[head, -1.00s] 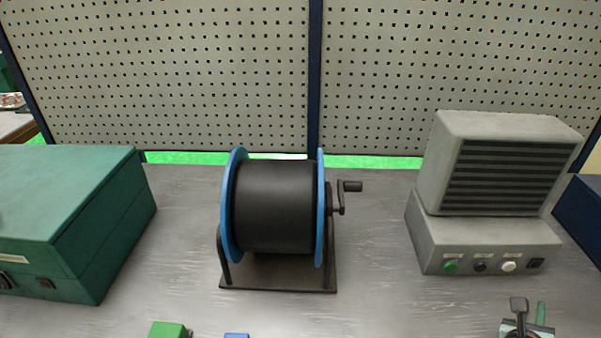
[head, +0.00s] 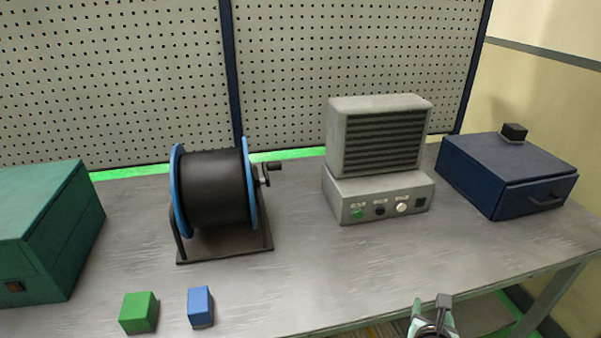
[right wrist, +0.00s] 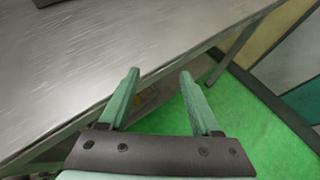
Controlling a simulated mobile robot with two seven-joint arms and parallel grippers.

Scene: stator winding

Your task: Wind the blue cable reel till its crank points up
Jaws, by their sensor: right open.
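The blue cable reel (head: 177,192) stands on the bench at left of centre in the head view, with a black drum (head: 214,190) between blue flanges on a dark stand. Its crank (head: 268,172) is on the right side, with a short black handle sticking out to the right near the top of the arm. My right gripper (head: 432,306) is at the bottom right of the head view, in front of the bench and far from the reel. In the right wrist view its green fingers (right wrist: 159,76) are apart and empty. My left gripper is not in view.
A green box (head: 60,235) stands left of the reel. A grey machine with buttons (head: 380,190) and a navy drawer box (head: 505,175) stand to the right. A green block (head: 138,312) and a blue block (head: 200,307) lie near the front. The bench middle is clear.

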